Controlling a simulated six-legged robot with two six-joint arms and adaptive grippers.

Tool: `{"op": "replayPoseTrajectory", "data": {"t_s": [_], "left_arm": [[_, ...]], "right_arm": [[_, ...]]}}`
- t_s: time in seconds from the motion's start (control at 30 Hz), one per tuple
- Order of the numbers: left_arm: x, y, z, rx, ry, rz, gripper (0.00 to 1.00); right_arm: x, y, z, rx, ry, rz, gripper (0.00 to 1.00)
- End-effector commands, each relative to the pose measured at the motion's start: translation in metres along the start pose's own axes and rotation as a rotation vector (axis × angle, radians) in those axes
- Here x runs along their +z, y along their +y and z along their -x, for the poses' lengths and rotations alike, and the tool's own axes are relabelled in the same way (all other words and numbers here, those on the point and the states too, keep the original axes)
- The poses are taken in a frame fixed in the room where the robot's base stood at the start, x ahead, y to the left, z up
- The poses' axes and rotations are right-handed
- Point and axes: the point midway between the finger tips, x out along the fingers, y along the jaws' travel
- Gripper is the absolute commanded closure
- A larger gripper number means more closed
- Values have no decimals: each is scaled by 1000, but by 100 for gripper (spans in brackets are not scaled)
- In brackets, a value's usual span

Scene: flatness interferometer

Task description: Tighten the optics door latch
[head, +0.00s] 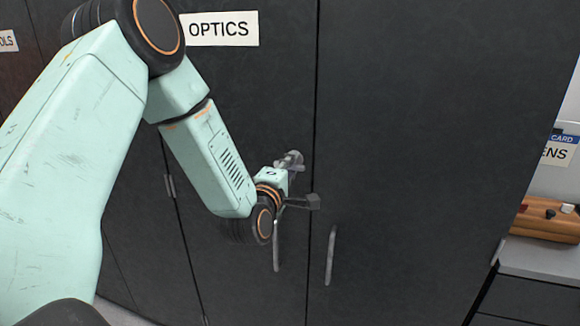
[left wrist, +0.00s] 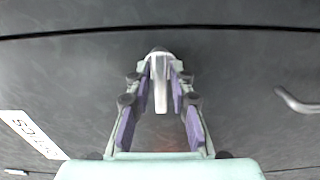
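The optics door (head: 240,110) is a dark, closed cabinet door with an "OPTICS" label (head: 219,29). In the left wrist view the latch (left wrist: 160,88) is a pale silver lever sticking out from the dark door near the seam. My left gripper (head: 303,181) is at the door's right edge, above its handle. Its two purple-padded fingers (left wrist: 161,95) are apart, one on each side of the latch. I cannot tell whether the pads touch it. In the head view the gripper mostly hides the latch. My right gripper is not in view.
Bar handles stand on the optics door (head: 277,248) and the neighbouring right door (head: 331,256). The optics door's handle also shows in the left wrist view (left wrist: 298,102). A grey counter (head: 545,258) with a wooden holder (head: 548,225) is at the far right.

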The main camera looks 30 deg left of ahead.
Motion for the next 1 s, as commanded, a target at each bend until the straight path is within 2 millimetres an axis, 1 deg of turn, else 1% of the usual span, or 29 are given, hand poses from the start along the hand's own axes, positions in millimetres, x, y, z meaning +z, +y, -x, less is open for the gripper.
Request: {"op": "replayPoseTrajectory", "data": {"t_s": [0.03, 0.2, 0.67, 0.87, 1.0], "left_arm": [[0, 0, 0, 0, 0, 0, 86], [0, 0, 0, 0, 1, 0, 100], [-1, 0, 0, 1, 2, -23, 100], [-1, 1, 0, 1, 2, -116, 100], [-1, 1, 0, 1, 2, -225, 100]], "right_arm": [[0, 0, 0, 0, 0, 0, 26], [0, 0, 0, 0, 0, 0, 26], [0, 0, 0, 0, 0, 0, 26], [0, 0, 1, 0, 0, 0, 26], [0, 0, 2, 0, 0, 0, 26]]}}
